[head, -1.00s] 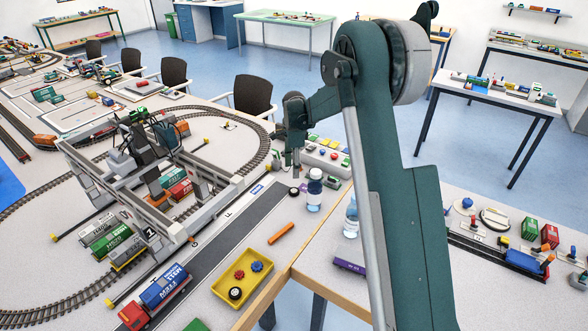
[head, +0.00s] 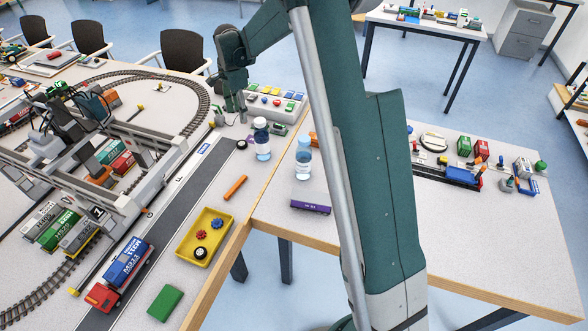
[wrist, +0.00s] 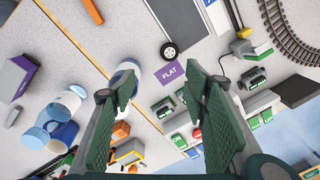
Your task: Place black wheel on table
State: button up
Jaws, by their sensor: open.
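A small black wheel (head: 242,144) with a light hub lies on the white table, by the end of the dark road strip. In the wrist view this wheel (wrist: 169,51) shows just beyond my fingertips, apart from them. My gripper (wrist: 160,78) is open, with nothing between its two green fingers. In the head view it hangs above the table near the button panel. A second black wheel (head: 201,252) sits in the yellow tray (head: 181,259) with a red and a blue gear. The table (head: 225,205) has bare patches near its front edge.
Two bottles (head: 262,140) (head: 303,158) stand close to my gripper. An orange stick (head: 235,187) and a purple wagon (head: 310,207) lie nearer. The gantry crane (head: 118,200) and tracks fill the left.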

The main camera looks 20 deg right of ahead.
jog(key=s+r+n+t, duration=0.1)
jog(key=s+r+n, duration=0.3)
jog(key=s+r, duration=0.6)
jog(key=s+r+n+t, duration=0.25)
jog(key=s+r, duration=0.45)
jog(key=s, duration=0.5)
jog(key=s+f+n+t, duration=0.1)
jog(key=s+n, duration=0.4)
jog(key=s, duration=0.8)
jog(key=s+d+f+n+t, duration=0.1)
jog(key=s+n, duration=0.3)
jog(key=s, duration=1)
jog(key=shift+s+d+f+n+t, duration=0.15)
jog(key=shift+d+n+t, duration=0.1)
jog(key=shift+n+t, duration=0.15)
